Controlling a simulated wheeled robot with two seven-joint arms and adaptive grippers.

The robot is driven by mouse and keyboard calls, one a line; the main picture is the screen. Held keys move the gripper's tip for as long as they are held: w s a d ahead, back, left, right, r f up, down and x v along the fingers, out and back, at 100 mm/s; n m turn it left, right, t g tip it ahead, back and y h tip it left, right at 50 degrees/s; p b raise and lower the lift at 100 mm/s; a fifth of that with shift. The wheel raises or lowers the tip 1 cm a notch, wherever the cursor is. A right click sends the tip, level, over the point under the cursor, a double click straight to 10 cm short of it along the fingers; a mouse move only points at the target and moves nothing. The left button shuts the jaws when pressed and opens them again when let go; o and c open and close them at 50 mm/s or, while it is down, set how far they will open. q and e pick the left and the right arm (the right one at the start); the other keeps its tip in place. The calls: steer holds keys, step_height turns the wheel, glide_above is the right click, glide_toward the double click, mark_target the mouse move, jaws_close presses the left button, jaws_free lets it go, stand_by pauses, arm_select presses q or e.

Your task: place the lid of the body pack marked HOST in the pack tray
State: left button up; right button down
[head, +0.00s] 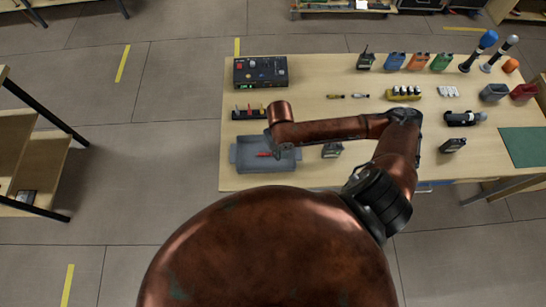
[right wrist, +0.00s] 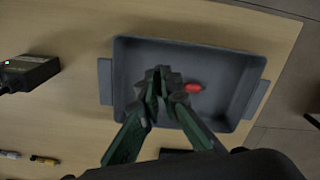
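The pack tray (head: 237,160) is a shallow grey tray at the table's front left. It also shows in the right wrist view (right wrist: 128,62), with a small red thing (right wrist: 193,88) lying in it. My right gripper (right wrist: 163,78) is over the tray, its dark green fingers drawn together beside the red thing in the picture. I see no lid clearly between the fingertips. In the head view the wrist mostly hides this gripper. A dark body pack (head: 333,150) stands right of the tray; another (head: 453,145) is farther right. No HOST marking is readable. My left gripper is out of view.
A dark control box (head: 260,72) and a small rack (head: 247,113) stand behind the tray. Another pack (head: 366,60), coloured containers (head: 418,61) and microphones (head: 483,50) line the back. A green mat (head: 524,147) lies at right.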

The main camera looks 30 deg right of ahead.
steer(key=shift+w+a+f, duration=0.25)
steer(key=shift+w+f, duration=0.65)
steer(key=shift+f, duration=0.15)
steer(key=shift+w+a+f, duration=0.1)
steer(key=shift+w+f, duration=0.2)
steer(key=shift+f, duration=0.05)
step_height(320, 180, down, 3)
steer(key=shift+w+f, duration=0.1)
steer(key=shift+f, duration=0.1)
steer(key=c, duration=2.2)
jaws_free()
steer(key=shift+f, duration=0.1)
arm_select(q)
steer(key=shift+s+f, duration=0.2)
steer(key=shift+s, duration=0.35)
arm_select(e)
steer(key=shift+o, duration=0.2)
steer(key=shift+r, duration=0.35)
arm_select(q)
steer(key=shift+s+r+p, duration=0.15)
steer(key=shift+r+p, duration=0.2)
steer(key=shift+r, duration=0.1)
arm_select(e)
step_height(320, 180, up, 12)
steer(key=shift+f, duration=0.2)
